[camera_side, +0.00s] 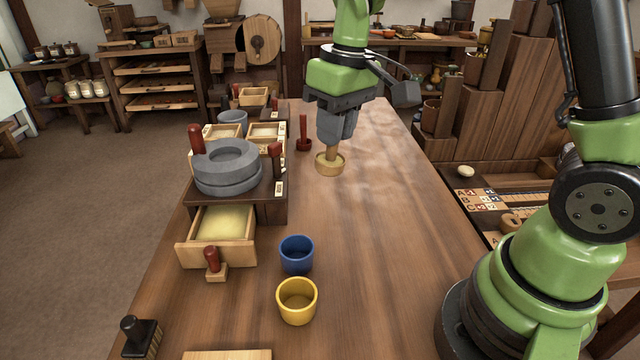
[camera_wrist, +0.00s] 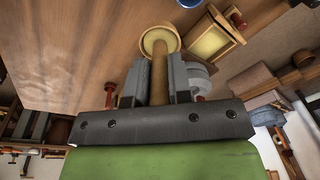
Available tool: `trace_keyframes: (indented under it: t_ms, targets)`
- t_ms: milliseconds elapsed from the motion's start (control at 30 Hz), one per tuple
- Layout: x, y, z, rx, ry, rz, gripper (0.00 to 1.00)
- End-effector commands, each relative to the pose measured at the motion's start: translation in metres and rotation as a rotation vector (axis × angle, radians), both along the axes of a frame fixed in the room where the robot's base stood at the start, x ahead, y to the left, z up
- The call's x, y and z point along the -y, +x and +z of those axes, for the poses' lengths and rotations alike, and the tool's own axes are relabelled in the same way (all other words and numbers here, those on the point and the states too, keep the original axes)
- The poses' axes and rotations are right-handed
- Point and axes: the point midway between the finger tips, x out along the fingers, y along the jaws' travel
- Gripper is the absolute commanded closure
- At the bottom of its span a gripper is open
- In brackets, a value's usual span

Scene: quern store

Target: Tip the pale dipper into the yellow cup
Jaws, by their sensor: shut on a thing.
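My gripper (camera_side: 336,126) points down over the far half of the table, shut on the handle of the pale dipper (camera_side: 329,164). The dipper's round tan bowl hangs at the lower end of its handle, on or just above the table; I cannot tell which. In the wrist view the dipper's bowl (camera_wrist: 160,41) shows beyond my gripper's fingers (camera_wrist: 158,80); its contents are not clear. The yellow cup (camera_side: 297,301) stands upright near the front of the table, well apart from my gripper, and looks empty.
A blue cup (camera_side: 296,255) stands just behind the yellow cup. A grey stone quern (camera_side: 227,166) sits on a dark stand at left, above an open drawer (camera_side: 221,237) of yellow meal. A red-handled stamp (camera_side: 304,135) stands left of the dipper. The table's right middle is clear.

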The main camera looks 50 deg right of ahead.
Motion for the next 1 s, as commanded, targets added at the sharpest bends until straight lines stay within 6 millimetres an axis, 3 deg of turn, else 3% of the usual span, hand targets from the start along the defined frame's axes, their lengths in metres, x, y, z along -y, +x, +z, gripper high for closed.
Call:
trace_keyframes:
  t_ms: [133,233,400,533,733,1000]
  targets:
    - [-0.029,-0.001,-0.016,-0.027,-0.009,0.011,1.0]
    - [-0.062,-0.007,-0.034,-0.051,-0.024,0.015,1.0]
    - [-0.116,-0.027,-0.064,-0.078,-0.053,0.015,1.0]
    - [-0.143,-0.043,-0.08,-0.087,-0.07,0.013,1.0]
    - [-0.158,-0.054,-0.091,-0.093,-0.069,0.004,1.0]
    - [-0.151,-0.052,-0.097,-0.129,0.052,0.001,1.0]
